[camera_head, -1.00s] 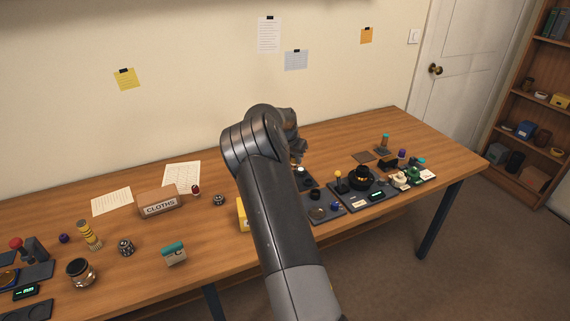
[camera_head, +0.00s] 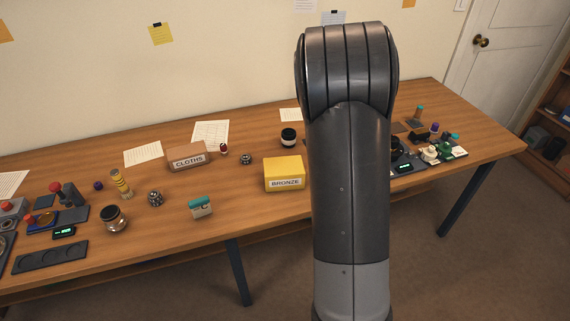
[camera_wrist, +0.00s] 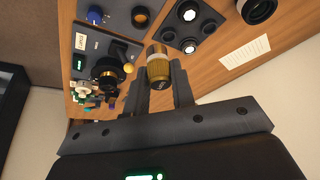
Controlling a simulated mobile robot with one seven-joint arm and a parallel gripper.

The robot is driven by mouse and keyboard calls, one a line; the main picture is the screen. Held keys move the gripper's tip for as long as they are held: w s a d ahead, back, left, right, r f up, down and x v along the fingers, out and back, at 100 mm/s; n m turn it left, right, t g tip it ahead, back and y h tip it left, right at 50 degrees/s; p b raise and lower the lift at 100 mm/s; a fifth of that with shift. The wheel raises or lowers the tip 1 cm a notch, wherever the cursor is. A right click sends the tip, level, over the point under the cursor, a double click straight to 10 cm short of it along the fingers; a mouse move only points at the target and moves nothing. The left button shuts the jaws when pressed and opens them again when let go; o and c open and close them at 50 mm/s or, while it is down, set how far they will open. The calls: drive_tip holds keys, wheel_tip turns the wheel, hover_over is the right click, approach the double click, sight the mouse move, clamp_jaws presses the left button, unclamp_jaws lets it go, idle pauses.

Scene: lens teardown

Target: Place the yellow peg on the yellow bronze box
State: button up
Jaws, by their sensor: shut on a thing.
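The yellow box labelled BRONZE (camera_head: 284,175) stands on the table in the head view, just left of my arm. In the wrist view my gripper (camera_wrist: 160,80) is shut on a golden-yellow peg (camera_wrist: 159,72) with a ridged band and a paler end. The peg is between the two dark fingers and appears held above the table. In the head view my arm hides the gripper and the peg. The BRONZE box cannot be made out in the wrist view.
A dark-topped jar (camera_head: 288,137) stands behind the box. The CLOTHS box (camera_head: 187,157) is to its left, and a teal-topped box (camera_head: 200,207) is nearer the front. Dark trays with small parts (camera_wrist: 188,25) show below the gripper.

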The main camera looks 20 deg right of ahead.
drive_tip(key=s+a+r+n, duration=0.2)
drive_tip(key=s+a+r, duration=0.1)
drive_tip(key=s+a, duration=0.45)
drive_tip(key=y, duration=0.1)
approach(285, 161)
drive_tip(key=shift+w+d+f+n, duration=0.2)
drive_tip(key=shift+w+d+n, duration=0.1)
drive_tip(key=shift+w+d, duration=0.15)
drive_tip(key=shift+t, duration=0.3)
drive_tip(key=shift+a+f, duration=0.1)
drive_tip(key=shift+f, duration=1.95)
drive_tip(key=o, duration=0.9)
drive_tip(key=shift+f, duration=0.1)
drive_tip(key=shift+o, duration=0.2)
